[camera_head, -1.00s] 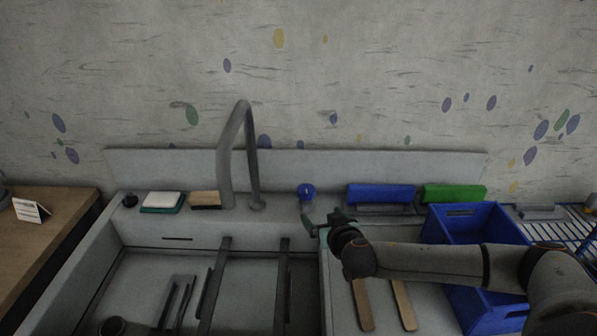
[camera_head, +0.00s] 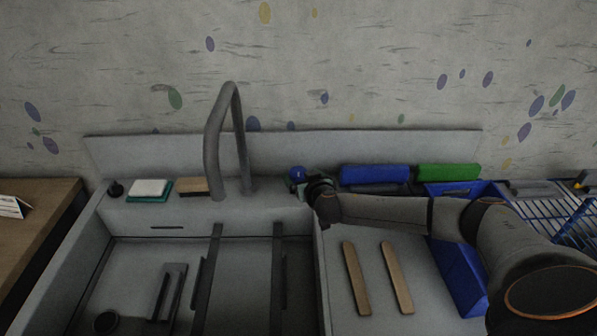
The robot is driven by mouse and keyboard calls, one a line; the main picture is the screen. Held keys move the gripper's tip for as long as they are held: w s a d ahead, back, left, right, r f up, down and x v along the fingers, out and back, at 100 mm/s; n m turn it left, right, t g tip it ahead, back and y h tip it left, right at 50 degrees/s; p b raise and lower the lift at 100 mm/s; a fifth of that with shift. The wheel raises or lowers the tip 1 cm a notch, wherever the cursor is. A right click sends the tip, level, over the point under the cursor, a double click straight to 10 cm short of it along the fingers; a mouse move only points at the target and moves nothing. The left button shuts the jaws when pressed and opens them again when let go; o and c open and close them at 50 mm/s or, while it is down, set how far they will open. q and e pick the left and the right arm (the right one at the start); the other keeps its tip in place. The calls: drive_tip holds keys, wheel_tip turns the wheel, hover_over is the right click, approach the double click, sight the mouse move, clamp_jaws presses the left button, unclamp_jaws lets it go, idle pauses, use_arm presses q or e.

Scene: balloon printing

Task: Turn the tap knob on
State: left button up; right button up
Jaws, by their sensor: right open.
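The tap knob (camera_head: 296,173) is a small blue knob on the sink's back ledge, right of the grey arched tap (camera_head: 213,150). My right gripper (camera_head: 298,187) is at the knob, its fingers just in front of and below it. The fingers are open, mostly hidden by my wrist, and I cannot tell whether they touch the knob. My left gripper is not in view.
The sink basin (camera_head: 140,262) lies in front of the tap. A blue brush (camera_head: 374,174) and a green brush (camera_head: 448,172) sit right of the knob.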

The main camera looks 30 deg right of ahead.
sight(299, 173)
drive_tip(key=shift+x, duration=2)
drive_tip(key=c, duration=1.4)
drive_tip(key=shift+o, duration=0.2)
